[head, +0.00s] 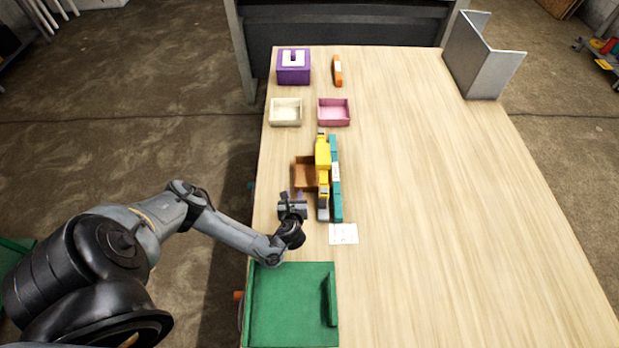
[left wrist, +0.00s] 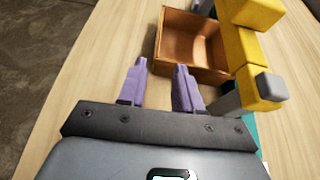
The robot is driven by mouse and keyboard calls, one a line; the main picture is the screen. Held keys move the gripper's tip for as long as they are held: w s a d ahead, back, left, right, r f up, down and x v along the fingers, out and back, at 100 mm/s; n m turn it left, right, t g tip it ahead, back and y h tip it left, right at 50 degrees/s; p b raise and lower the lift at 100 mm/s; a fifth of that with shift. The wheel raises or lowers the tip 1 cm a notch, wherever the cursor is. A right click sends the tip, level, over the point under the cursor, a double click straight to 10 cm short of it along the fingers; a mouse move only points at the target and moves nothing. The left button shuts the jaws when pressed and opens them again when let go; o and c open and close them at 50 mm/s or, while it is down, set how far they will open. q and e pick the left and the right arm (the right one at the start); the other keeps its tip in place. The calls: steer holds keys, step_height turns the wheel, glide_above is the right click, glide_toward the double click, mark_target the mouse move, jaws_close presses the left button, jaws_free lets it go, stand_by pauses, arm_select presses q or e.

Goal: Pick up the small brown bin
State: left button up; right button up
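The small brown bin (head: 304,172) is an open square box on the table, left of a yellow and teal upright piece. In the left wrist view the brown bin (left wrist: 195,45) lies just beyond my fingertips, its inside empty. My left gripper (head: 291,197) is just in front of the bin on its near side. In the left wrist view its two purple fingers (left wrist: 160,70) are apart with nothing between them; the right finger comes close to the bin's near wall, and I cannot tell if it touches. My right gripper is not in view.
A yellow piece (head: 323,155) and a teal piece (head: 336,185) stand close along the bin's right side. A cream bin (head: 285,111) and a pink bin (head: 334,112) sit behind. A green tray (head: 285,305) is at the front. The table's right half is mostly clear.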

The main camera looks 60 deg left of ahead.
arm_select(q)
steer(key=b+x, duration=0.2)
steer(key=x, duration=0.3)
steer(key=shift+s+a+r, duration=0.1)
steer(key=shift+a, duration=0.35)
steer(key=shift+b+x, duration=1.05)
steer(key=shift+x, duration=1.9)
steer(key=shift+r, duration=0.15)
steer(key=shift+d, duration=0.1)
jaws_close()
